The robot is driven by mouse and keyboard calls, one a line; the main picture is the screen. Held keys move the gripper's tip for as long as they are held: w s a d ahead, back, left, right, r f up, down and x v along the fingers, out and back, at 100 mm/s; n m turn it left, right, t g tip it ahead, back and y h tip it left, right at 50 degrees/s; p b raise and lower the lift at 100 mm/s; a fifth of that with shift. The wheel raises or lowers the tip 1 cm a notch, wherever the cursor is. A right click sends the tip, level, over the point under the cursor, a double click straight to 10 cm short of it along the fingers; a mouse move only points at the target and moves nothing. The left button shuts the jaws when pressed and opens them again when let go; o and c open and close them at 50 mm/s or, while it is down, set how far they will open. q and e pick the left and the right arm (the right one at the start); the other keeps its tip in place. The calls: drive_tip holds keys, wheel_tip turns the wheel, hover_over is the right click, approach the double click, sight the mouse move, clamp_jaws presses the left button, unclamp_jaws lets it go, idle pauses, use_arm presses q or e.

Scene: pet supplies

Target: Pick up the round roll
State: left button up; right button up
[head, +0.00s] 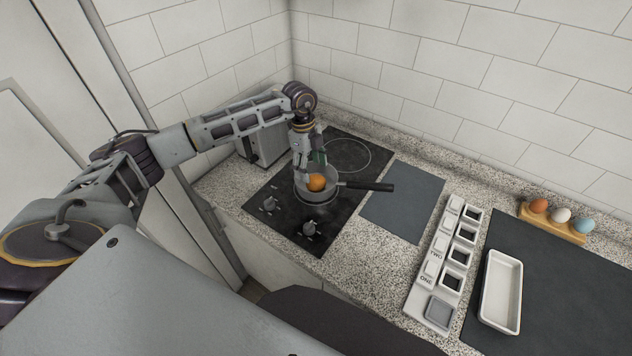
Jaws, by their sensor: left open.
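An orange-brown round roll (316,182) lies in a grey saucepan (331,194) on the black cooktop. The pan's dark handle (370,186) points right. My left gripper (310,168) reaches down over the pan from behind, its fingers open just above and around the back of the roll. I cannot tell whether the fingers touch the roll. My right gripper does not show.
A dark grey mat (403,203) lies right of the cooktop (262,206). Further right are a white labelled block holder (437,262), a white tray (501,292) on a black mat (575,300), and a wooden holder (553,222) with three eggs. A metal box stands behind my arm.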

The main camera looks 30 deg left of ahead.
sight(315, 177)
use_arm(q)
drive_tip(key=shift+f, duration=0.2)
drive_tip(key=shift+s+d+f+p, duration=0.15)
drive_tip(key=shift+d+f+p, duration=0.25)
drive_tip(key=shift+f, duration=0.3)
drive_tip(key=f, duration=0.2)
drive_tip(key=shift+d+f+p, duration=0.3)
drive_tip(key=shift+d+p, duration=0.05)
drive_tip(key=shift+d, duration=0.05)
drive_tip(key=shift+f, duration=0.45)
drive_tip(key=c, duration=0.8)
drive_tip(key=shift+r, duration=0.1)
